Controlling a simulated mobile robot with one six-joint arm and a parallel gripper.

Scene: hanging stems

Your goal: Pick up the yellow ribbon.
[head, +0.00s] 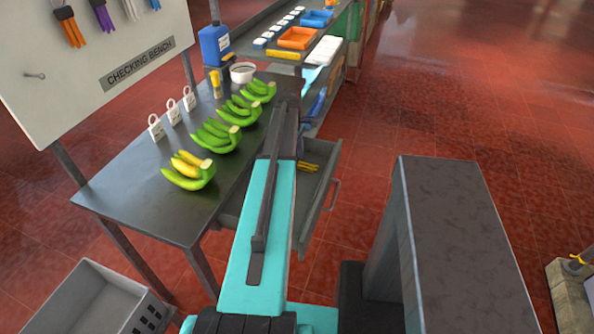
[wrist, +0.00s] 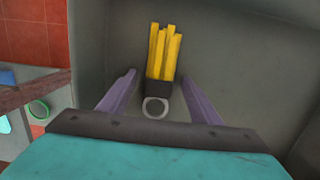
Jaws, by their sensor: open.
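The yellow ribbon is a bundle of yellow strips (wrist: 165,54) with a dark clasp and a pale ring at its near end. It lies in an open grey drawer under the bench, and its strips also show in the head view (head: 309,167). My gripper (wrist: 158,77) is open, with one finger on each side of the bundle near its clasp. The fingers look apart from it, and nothing is held. In the head view my arm hides the gripper and part of the drawer (head: 323,208).
Drawer walls (wrist: 222,45) stand close around my gripper. The dark bench (head: 140,195) above carries several banana bunches, white tags and a blue jug (head: 215,45). A board (head: 95,35) with hanging ribbons stands at left. A grey crate (head: 85,300) is at lower left.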

